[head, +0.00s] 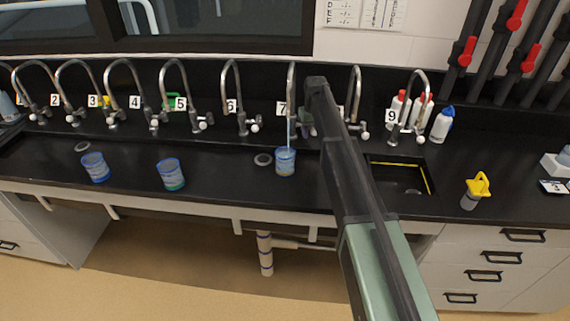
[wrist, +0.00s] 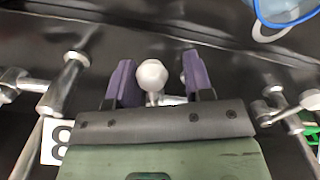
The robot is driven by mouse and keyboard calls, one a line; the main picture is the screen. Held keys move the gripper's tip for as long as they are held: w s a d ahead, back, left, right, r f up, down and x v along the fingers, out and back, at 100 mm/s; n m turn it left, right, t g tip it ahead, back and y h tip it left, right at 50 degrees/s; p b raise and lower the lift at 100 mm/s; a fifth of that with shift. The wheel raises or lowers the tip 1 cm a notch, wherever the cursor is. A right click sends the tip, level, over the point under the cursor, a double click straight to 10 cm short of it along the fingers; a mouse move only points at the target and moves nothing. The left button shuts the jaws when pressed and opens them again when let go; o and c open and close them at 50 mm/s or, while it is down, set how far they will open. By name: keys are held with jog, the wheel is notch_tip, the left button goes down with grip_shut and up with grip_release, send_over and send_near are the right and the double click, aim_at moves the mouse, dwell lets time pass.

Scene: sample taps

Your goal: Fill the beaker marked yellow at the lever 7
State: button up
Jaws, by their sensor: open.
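A clear beaker with a blue rim (head: 285,161) stands under the tap labelled 7 (head: 291,85) in the head view. A thin pale-blue stream (head: 289,130) falls from the spout into it. I cannot make out a yellow mark on it. Its rim also shows at the top right of the wrist view (wrist: 285,10). My gripper (wrist: 157,68) is open, its purple fingers on either side of a white round lever knob (wrist: 151,75), which appears to be lever 7. I cannot tell whether a finger touches it. In the head view my arm hides this lever.
Two more blue-rimmed beakers, (head: 95,167) and (head: 171,174), stand on the left of the black counter. A small grey ring (head: 263,160) lies left of the beaker under tap 7. Neighbouring taps flank my gripper.

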jog(key=shift+a, duration=0.3)
notch_tip(320, 180, up, 7)
jog(key=p, duration=0.7)
jog(key=shift+r, duration=0.15)
jog(key=s+f+m+b, duration=0.1)
jog(key=s+m, duration=0.1)
jog(key=s, duration=3.7)
jog(key=shift+s+f, duration=0.25)
jog(key=shift+f, duration=0.05)
